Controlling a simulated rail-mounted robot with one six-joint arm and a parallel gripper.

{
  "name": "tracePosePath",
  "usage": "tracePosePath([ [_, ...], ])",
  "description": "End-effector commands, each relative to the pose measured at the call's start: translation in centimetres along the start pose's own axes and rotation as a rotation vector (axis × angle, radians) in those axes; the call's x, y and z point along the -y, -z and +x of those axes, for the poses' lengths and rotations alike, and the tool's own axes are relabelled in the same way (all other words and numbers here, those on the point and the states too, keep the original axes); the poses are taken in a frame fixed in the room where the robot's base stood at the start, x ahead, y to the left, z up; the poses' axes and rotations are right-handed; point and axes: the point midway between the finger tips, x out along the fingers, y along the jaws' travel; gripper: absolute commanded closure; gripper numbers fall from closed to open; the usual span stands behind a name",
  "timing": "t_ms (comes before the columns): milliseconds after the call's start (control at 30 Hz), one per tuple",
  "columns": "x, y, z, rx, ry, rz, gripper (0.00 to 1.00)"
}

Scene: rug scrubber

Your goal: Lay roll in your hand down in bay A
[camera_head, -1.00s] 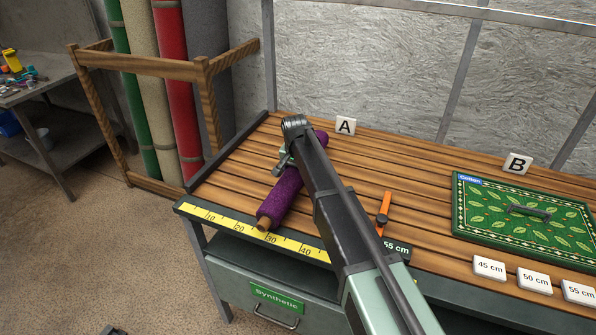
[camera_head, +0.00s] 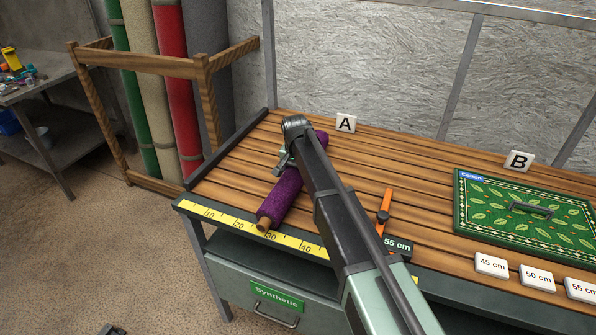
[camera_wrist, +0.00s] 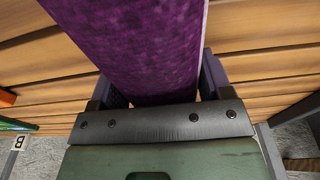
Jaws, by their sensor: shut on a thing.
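The purple roll (camera_head: 285,192) is over the left part of the slatted wooden bench, in front of the sign A (camera_head: 346,123). Its near end shows a brown core and reaches the yellow ruler on the front edge. My gripper (camera_head: 287,163) is shut on the roll near its middle; my arm hides part of it. In the wrist view the purple roll (camera_wrist: 135,45) lies between the jaws (camera_wrist: 155,95), with the wooden slats close behind it. I cannot tell whether the roll touches the slats.
The yellow ruler (camera_head: 215,218) runs along the front edge. An orange marker (camera_head: 384,208) with a 55 cm tag stands right of my arm. Slats left of the roll are clear.

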Motion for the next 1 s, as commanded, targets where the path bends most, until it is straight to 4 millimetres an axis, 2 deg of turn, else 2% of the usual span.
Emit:
tracePosePath([
  [67, 0.0, 0.0, 0.2, 0.0, 0.0, 0.0, 0.88],
  [100, 0.0, 0.0, 0.2, 0.0, 0.0, 0.0, 0.26],
  [267, 0.0, 0.0, 0.1, 0.0, 0.0, 0.0, 0.02],
  [500, 0.0, 0.0, 0.1, 0.0, 0.0, 0.0, 0.0],
  [633, 0.0, 0.0, -1.2, 0.0, 0.0, 0.0, 0.0],
  [1000, 0.0, 0.1, -9.8, 0.0, 0.0, 0.0, 0.0],
])
